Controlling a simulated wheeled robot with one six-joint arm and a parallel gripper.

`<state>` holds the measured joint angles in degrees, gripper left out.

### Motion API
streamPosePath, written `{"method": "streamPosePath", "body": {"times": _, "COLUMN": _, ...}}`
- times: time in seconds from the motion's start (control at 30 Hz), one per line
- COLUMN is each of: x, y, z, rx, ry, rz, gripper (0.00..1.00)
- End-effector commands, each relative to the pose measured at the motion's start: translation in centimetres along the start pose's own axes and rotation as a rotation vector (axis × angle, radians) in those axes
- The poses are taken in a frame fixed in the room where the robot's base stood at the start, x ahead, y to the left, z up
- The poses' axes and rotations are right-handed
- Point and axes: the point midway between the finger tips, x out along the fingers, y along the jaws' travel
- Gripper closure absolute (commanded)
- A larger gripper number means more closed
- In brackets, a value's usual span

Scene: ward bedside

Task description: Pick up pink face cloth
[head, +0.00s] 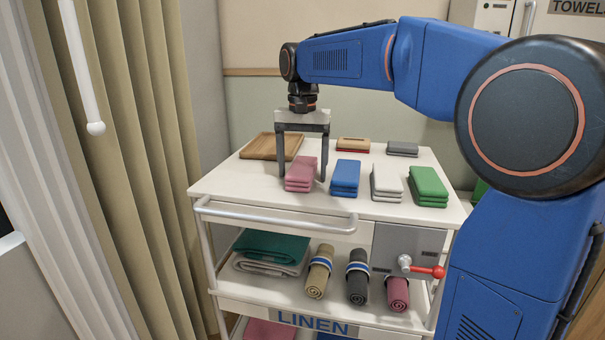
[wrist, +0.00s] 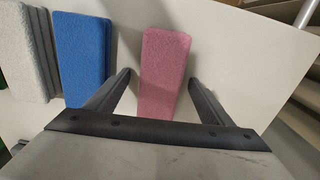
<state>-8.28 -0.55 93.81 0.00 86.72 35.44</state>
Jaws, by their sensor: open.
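The pink face cloth (head: 300,172) is a folded stack on the white top of the linen cart, at the left end of a row of cloths. My gripper (head: 303,178) points down over it, open, with one finger on each side of the cloth. In the wrist view the pink cloth (wrist: 164,72) lies between the two open fingers (wrist: 168,76), with a gap visible on both sides. Whether the fingertips reach down to the cart top cannot be told.
A blue cloth (head: 345,178) lies just right of the pink one, then a white cloth (head: 386,182) and a green cloth (head: 428,186). A wooden tray (head: 262,147) sits behind left. A tan item (head: 353,145) and a grey one (head: 402,149) lie at the back. A rail (head: 275,217) runs along the cart front.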

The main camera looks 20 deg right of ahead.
Motion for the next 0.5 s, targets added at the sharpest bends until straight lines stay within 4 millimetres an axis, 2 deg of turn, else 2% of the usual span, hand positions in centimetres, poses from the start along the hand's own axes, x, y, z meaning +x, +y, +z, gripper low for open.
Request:
{"method": "streamPosePath", "body": {"times": 0.03, "x": 0.0, "y": 0.0, "z": 0.0, "rx": 0.0, "ry": 0.0, "rz": 0.0, "gripper": 0.32}}
{"method": "streamPosePath", "body": {"times": 0.2, "x": 0.0, "y": 0.0, "z": 0.0, "rx": 0.0, "ry": 0.0, "rz": 0.0, "gripper": 0.69}}
{"method": "streamPosePath", "body": {"times": 0.5, "x": -0.22, "y": -0.01, "z": -0.01, "rx": 0.0, "ry": 0.0, "rz": 0.0, "gripper": 0.69}}
